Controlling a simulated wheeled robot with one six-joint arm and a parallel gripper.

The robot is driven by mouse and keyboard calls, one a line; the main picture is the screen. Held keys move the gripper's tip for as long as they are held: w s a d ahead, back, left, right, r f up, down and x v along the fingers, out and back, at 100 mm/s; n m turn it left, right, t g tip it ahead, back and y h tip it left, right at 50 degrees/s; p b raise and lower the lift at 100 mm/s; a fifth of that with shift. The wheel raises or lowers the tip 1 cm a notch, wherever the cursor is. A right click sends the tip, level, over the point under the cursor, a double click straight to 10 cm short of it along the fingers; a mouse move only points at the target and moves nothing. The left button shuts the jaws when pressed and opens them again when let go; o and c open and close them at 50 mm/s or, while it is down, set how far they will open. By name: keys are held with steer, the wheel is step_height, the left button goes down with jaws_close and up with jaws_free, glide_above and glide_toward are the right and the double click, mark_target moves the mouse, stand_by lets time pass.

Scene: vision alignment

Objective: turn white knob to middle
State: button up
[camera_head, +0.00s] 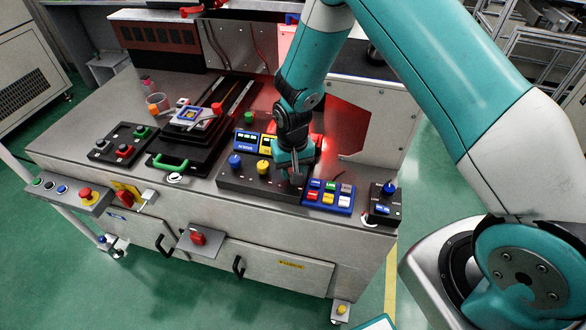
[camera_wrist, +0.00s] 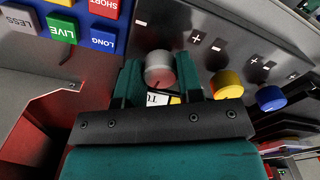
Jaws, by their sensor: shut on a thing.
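The white knob (camera_wrist: 160,68) shows grey-white in the wrist view, between the two teal fingers of my gripper (camera_wrist: 160,74). The fingers are shut on its sides. It sits on a dark control panel (camera_wrist: 250,45) in a row with a yellow knob (camera_wrist: 227,84) and a blue knob (camera_wrist: 271,98). A white label with partly hidden letters shows just below it. I cannot tell which way the knob points. In the head view my gripper (camera_head: 296,175) is down at the panel's right end and hides the white knob.
A blue block of coloured buttons (camera_head: 329,196) stands close to the right of my gripper. A box with a blue knob (camera_head: 388,188) is farther right. A black fixture with a green handle (camera_head: 168,162) lies left. The table's front edge is close.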

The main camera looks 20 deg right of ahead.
steer(key=shift+n, duration=0.4)
steer(key=o, duration=0.9)
steer(key=shift+r, duration=0.15)
step_height(320, 180, up, 17)
steer(key=shift+r, duration=0.1)
